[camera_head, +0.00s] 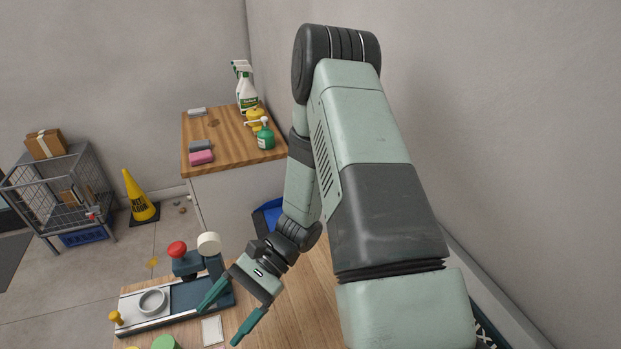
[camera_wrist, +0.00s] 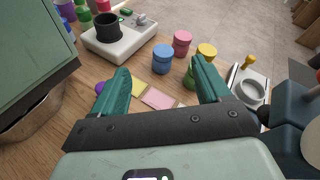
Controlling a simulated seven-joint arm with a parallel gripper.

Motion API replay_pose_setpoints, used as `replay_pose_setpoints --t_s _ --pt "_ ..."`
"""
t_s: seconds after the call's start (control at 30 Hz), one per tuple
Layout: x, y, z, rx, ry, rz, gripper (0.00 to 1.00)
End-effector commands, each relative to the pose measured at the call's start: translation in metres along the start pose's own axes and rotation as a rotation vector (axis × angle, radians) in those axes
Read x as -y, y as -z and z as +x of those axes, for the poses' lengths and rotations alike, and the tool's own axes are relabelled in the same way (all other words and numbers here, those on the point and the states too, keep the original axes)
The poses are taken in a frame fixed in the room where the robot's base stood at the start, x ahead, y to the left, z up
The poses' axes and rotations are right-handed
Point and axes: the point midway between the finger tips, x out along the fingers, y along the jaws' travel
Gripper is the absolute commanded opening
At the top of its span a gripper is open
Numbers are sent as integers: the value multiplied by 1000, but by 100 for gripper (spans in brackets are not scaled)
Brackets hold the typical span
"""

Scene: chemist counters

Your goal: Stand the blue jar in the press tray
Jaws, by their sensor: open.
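The blue jar (camera_wrist: 163,60) stands upright on the wooden counter in the wrist view, beyond my fingertips and apart from them. It does not show in the head view. The press tray (camera_wrist: 249,92), a pale ring on a light slide, is at the right of the wrist view. In the head view the ring (camera_head: 151,301) looks empty, on the press (camera_head: 188,294) with its red knob and white cylinder. My gripper (camera_head: 222,321) is open and empty, right of the press in the head view. Its two green fingers (camera_wrist: 160,66) are spread wide in the wrist view.
A pink jar (camera_wrist: 182,43), a yellow jar (camera_wrist: 206,52) and a green jar (camera_wrist: 189,76), partly behind a finger, stand near the blue one. A grey device (camera_wrist: 122,43) holds a black cup. Coloured cards (camera_wrist: 158,99) lie below the jars.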

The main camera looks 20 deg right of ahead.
Motion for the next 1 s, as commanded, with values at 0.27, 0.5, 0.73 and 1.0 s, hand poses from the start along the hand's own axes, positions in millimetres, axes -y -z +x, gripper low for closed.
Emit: replay_pose_setpoints --t_s 0.27,0.5,0.73,1.0 --pt "16 -78 -68 -316 -255 -280 76" --pt "15 -148 -113 -615 -436 -490 76" --pt "2 -216 -147 -927 -566 -675 76" --pt "-24 -284 -174 -1282 -652 -852 76"
